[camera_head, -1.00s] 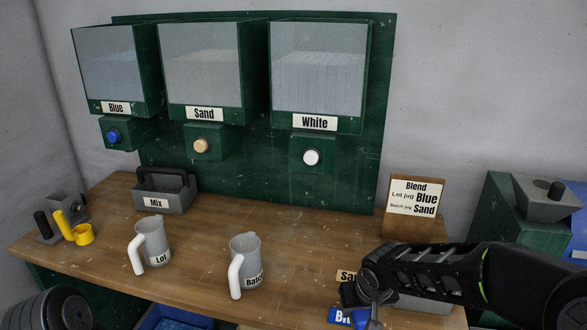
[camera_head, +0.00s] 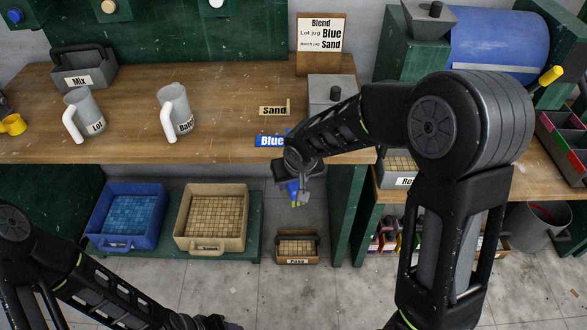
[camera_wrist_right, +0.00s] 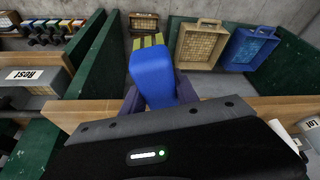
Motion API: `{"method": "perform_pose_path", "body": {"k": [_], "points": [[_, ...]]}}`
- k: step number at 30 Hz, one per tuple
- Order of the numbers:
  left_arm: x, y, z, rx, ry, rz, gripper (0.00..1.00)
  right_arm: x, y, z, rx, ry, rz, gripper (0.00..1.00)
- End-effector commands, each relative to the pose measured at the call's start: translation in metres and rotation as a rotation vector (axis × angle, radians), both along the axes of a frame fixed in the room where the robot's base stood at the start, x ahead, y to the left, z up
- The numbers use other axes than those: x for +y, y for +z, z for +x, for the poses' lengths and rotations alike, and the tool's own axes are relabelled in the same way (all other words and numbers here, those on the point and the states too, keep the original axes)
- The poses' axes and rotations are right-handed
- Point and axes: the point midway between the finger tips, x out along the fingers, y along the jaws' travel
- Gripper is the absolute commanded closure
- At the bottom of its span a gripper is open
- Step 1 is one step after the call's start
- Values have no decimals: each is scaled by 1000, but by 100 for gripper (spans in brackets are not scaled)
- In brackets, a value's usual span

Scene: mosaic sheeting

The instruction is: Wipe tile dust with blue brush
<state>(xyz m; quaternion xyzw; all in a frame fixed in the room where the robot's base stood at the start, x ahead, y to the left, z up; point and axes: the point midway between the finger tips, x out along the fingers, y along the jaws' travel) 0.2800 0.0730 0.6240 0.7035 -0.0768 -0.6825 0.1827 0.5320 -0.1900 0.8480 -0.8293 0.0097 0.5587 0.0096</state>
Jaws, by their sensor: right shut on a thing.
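My right gripper (camera_head: 293,180) is shut on the blue brush (camera_head: 293,193), just off the bench's front edge. In the right wrist view the brush (camera_wrist_right: 151,75) shows its blue body between the fingers (camera_wrist_right: 150,98), with yellowish bristles pointing away. The bristles touch nothing that I can see. A Sand plate (camera_head: 273,110) and a Blue plate (camera_head: 269,141) lie on the wooden bench (camera_head: 130,140), left of the gripper. Pale specks show on the bench; I cannot tell whether they are tile dust. My left gripper (camera_head: 212,322) is at the bottom edge, mostly cut off.
The Lot jug (camera_head: 86,110), Batch jug (camera_head: 177,108) and Mix caddy (camera_head: 84,72) stand on the bench. Below are a blue tray (camera_head: 125,246), a sand tray (camera_head: 210,250) and a small tan crate (camera_head: 297,260). A blue drum (camera_head: 500,45) stands at the right.

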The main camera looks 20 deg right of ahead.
Motion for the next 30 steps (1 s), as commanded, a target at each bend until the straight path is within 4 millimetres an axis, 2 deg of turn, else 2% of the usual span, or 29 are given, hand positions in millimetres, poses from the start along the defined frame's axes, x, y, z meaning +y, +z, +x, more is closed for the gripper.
{"method": "perform_pose_path", "body": {"k": [6,12,22,30], "points": [[0,0,0,0,0,0,42,-2,-48,-18,3,6,-6,100],[0,0,0,0,0,0,42,-7,-78,-38,-2,22,-7,100],[0,0,0,1,0,0,43,-8,-82,-41,-7,27,-5,100],[0,0,0,0,0,0,64,-8,-82,-41,-7,26,-5,100]]}}
